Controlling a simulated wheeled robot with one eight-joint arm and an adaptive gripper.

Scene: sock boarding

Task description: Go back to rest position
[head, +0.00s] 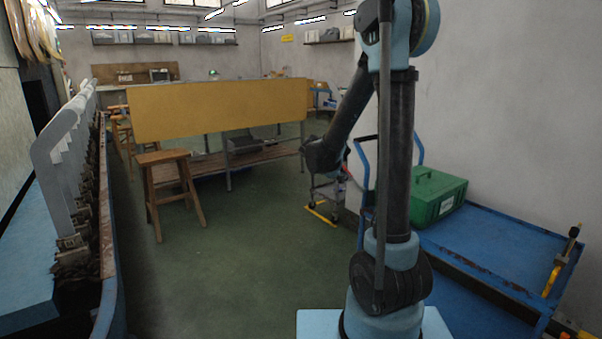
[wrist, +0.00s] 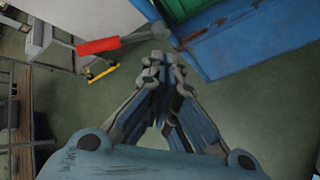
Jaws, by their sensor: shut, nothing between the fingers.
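In the wrist view my gripper (wrist: 162,62) has its two fingers together at the tips, with nothing between them. It hangs over the green floor (wrist: 245,110), clear of the blue cart (wrist: 262,42). In the head view my arm is folded, its forearm slanting down to the left from the top. The fingers cannot be made out clearly there.
A blue cart (head: 480,240) with a green box (head: 437,198) stands close on the right. A wooden stool (head: 165,160) and a table with a yellow panel (head: 215,108) stand ahead. Sock boards (head: 60,150) line the left. The middle floor (head: 245,240) is clear.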

